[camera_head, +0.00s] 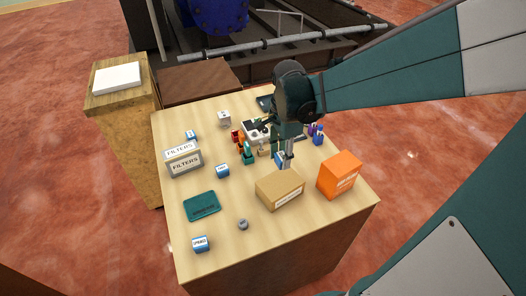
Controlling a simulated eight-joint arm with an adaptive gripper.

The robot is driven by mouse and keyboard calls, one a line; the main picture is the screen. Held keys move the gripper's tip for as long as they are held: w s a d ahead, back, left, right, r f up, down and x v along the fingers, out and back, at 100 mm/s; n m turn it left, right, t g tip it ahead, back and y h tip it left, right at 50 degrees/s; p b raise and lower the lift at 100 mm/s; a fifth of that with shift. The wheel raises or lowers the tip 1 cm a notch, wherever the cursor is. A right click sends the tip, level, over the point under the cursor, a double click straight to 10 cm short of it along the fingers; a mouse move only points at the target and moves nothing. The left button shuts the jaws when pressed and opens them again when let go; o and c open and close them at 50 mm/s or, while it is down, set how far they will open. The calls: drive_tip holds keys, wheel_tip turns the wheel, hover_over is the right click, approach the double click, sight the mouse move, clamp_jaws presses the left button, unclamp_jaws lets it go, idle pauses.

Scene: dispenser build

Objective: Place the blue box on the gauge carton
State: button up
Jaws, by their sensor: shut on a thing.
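My gripper (284,163) points down over the right middle part of the table, just behind a tan carton. It is shut on a small blue and white box (278,157), which is partly hidden by the fingers. The tan carton (278,187) has a white label too small to read; it may be the gauge carton. An orange carton (340,174) stands to its right. Other blue and white boxes stand at the front left (200,244), left of the middle (222,171) and at the back left (191,135).
Grey FILTERS boxes (184,161) stand at the left, behind a dark green mat (202,205). A small grey round part (243,224) lies near the front. Several small coloured items crowd the table (300,233) behind my gripper.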

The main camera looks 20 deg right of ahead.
hover_over(280, 182)
drive_tip(key=shift+f, duration=2.95)
drive_tip(key=shift+f, duration=2.05)
drive_tip(key=shift+f+b, duration=0.2)
drive_tip(key=shift+b, duration=0.1)
drive_tip(key=o, duration=0.9)
drive_tip(key=shift+r, duration=0.25)
drive_tip(key=shift+r+p, duration=0.4)
drive_tip(key=shift+r, duration=5.55)
